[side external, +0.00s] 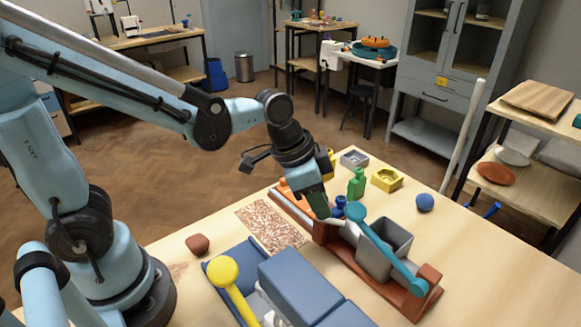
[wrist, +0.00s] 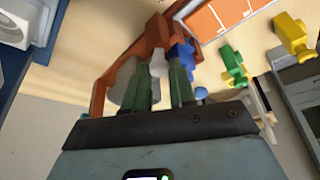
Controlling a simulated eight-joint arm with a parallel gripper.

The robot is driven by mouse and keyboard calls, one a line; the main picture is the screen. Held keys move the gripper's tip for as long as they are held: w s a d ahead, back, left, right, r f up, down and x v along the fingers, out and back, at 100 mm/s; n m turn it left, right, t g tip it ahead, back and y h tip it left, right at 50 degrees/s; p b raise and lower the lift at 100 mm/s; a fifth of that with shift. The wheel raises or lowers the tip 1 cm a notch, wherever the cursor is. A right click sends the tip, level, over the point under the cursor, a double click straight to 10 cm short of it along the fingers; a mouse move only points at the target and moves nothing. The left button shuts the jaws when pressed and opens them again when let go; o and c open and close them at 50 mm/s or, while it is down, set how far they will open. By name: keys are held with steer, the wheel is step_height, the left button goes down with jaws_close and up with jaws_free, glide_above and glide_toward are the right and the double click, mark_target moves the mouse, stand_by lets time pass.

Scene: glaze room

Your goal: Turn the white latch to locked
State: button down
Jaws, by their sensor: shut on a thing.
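The white latch (wrist: 157,62) shows between the green fingertips of my gripper (wrist: 162,78) in the wrist view. My gripper is shut on it. The frame holds a grey bin (side external: 397,236) and a teal lever (side external: 385,244) with a round end.
Small blue (side external: 339,206) and green (side external: 357,183) pieces stand close behind the gripper. A yellow block (side external: 387,179) and a blue ball (side external: 425,202) lie farther back. A blue unit (side external: 292,279) with a yellow-knobbed lever (side external: 224,272) is in front. The table's right side is mostly clear.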

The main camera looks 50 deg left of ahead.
steer(key=n, duration=0.2)
steer(key=n+y, duration=0.2)
steer(key=n, duration=0.1)
steer(key=shift+d+n+t, duration=0.25)
steer(key=shift+n+t, duration=0.05)
steer(key=shift+t, duration=0.1)
steer(key=shift+d+n+y, duration=0.15)
steer(key=shift+n+y, duration=0.75)
steer(key=shift+n, duration=1.2)
steer(key=c, duration=0.9)
jaws_free()
steer(key=shift+c, duration=0.2)
steer(key=v, duration=1.2)
steer(key=shift+w, duration=0.1)
